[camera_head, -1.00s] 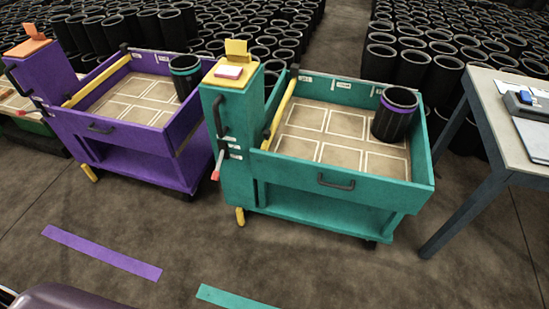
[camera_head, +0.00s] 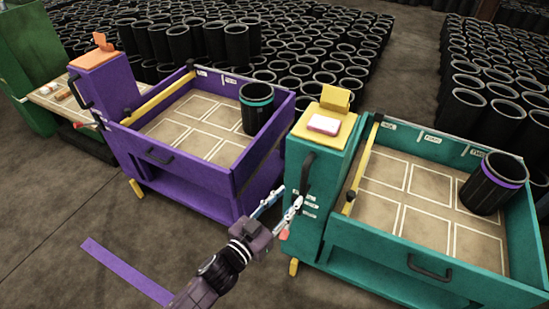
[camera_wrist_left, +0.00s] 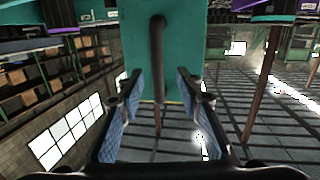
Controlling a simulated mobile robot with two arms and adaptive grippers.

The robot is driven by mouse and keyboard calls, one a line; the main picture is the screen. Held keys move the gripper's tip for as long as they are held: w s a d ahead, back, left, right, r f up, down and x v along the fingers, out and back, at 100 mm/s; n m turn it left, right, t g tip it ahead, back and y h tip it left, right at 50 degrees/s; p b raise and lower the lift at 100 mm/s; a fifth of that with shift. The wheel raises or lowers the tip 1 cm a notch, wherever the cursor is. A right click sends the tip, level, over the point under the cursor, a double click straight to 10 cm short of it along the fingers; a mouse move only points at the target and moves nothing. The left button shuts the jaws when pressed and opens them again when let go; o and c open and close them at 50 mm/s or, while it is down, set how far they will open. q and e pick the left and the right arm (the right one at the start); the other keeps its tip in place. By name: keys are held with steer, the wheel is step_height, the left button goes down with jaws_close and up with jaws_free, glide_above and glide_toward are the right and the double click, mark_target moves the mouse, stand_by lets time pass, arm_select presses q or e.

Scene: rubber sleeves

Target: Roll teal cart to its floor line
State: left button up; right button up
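The teal cart (camera_head: 344,243) stands at the right, with a tan tray top and a black sleeve with a purple band (camera_head: 489,184) in it. A black vertical handle (camera_head: 305,177) is on the end post of this cart. My left gripper (camera_head: 281,207) is open and empty, its fingers close to that end. In the left wrist view the fingers (camera_wrist_left: 157,92) stand on either side of the handle (camera_wrist_left: 157,50), with gaps visible. Contact cannot be told. The teal floor line is not in view now. My right gripper is not in view.
A purple cart (camera_head: 180,184) with a teal-banded sleeve (camera_head: 257,107) stands close to the left of the teal cart. A purple floor line (camera_head: 125,270) lies at the lower left. Rows of black sleeves (camera_head: 300,58) fill the back. The floor at front left looks clear.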

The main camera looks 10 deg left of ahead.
mark_target(302, 178)
arm_select(q)
steer(key=shift+h, duration=0.3)
steer(key=r, duration=0.1)
steer(key=w+d+r, duration=0.1)
steer(key=w+r, duration=0.1)
steer(key=shift+w+d+r, duration=0.15)
steer(key=shift+d, duration=0.25)
steer(key=x, duration=0.4)
steer(key=shift+a, duration=0.15)
steer(key=shift+w, duration=0.3)
steer(key=shift+w+d, duration=0.25)
steer(key=shift+d, duration=0.1)
steer(key=c, duration=0.4)
jaws_close()
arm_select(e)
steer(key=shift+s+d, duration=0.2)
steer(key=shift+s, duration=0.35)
